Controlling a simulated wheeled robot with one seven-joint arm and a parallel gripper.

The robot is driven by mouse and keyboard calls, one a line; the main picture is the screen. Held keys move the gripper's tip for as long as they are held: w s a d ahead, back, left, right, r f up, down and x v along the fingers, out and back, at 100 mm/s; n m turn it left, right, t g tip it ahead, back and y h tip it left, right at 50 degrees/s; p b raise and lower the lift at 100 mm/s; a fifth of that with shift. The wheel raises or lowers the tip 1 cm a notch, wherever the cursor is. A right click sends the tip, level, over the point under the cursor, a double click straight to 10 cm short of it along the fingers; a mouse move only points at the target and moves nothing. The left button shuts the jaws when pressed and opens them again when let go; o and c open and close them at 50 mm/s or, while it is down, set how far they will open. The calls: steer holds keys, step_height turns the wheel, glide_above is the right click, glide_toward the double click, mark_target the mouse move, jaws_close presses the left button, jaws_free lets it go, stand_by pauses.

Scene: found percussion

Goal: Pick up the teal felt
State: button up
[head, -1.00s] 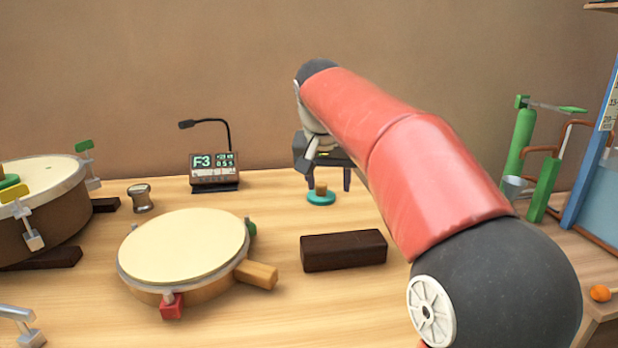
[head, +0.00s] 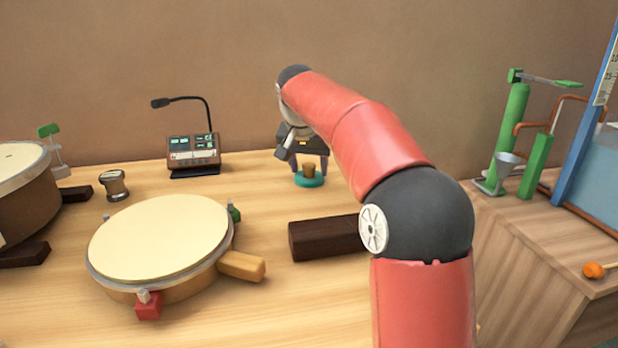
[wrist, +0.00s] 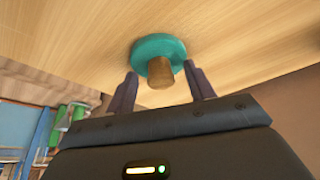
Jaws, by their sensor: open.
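The teal felt (head: 309,180) is a round teal disc with a brown wooden knob on top, resting on the table. In the wrist view the teal felt (wrist: 157,50) lies just beyond the fingertips, with its knob pointing between them. My gripper (head: 309,172) is open and empty, above and around the knob in the head view. In the wrist view my gripper (wrist: 160,78) has one finger on each side of the knob, with gaps. The head view does not clearly show whether a finger touches the felt.
A dark wooden block (head: 325,238) lies in front of the felt. A round drum (head: 158,240) with a wooden handle is at left. A small display with a microphone (head: 193,152) stands at the back. Green tubes (head: 512,140) stand on a side cabinet at right.

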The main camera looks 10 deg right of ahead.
steer(key=c, duration=1)
steer(key=shift+r, duration=0.1)
steer(key=shift+c, duration=0.2)
